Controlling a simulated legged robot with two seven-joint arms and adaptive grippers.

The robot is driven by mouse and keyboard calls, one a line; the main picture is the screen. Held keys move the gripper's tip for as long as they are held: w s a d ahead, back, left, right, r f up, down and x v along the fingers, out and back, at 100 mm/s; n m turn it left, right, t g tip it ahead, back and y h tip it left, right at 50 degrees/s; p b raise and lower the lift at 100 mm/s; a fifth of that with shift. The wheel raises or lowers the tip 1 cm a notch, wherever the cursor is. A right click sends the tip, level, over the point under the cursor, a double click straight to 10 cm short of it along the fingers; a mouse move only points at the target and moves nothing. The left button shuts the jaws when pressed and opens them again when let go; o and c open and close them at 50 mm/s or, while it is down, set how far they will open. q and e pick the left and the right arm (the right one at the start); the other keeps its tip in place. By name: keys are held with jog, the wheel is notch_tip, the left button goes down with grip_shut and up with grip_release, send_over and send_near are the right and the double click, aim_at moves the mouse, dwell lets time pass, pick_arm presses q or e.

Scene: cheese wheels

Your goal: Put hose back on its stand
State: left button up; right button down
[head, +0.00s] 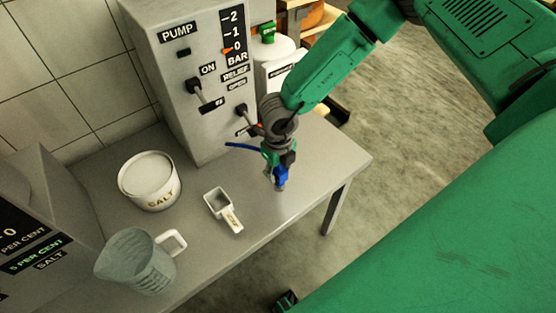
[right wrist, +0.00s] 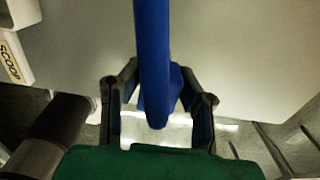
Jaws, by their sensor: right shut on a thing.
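My right gripper (head: 280,172) is above the grey table, near its right end and in front of the pump unit. It is shut on the blue hose (head: 242,147), whose blue end piece shows low between the fingers. In the right wrist view the hose (right wrist: 153,50) runs down from the top edge to a thicker end between the two dark fingers (right wrist: 160,100). Much of the hose is hidden behind the gripper in the head view. I cannot make out the hose's stand. My left gripper is not in view.
The pump unit (head: 185,75) with levers stands at the back of the table (head: 262,215). A salt tub (head: 150,182), a scoop (head: 222,208) and a clear jug (head: 138,262) stand to the left. A white container (head: 275,50) is behind. The table's right front is clear.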

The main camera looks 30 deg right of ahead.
aim_at(279, 168)
dwell(0.8)
jog(key=shift+f+b, duration=0.5)
jog(key=shift+f, duration=0.7)
jog(key=c, duration=1.1)
grip_release()
jog(key=shift+r, duration=0.25)
notch_tip(279, 168, up, 11)
jog(key=shift+r, duration=0.2)
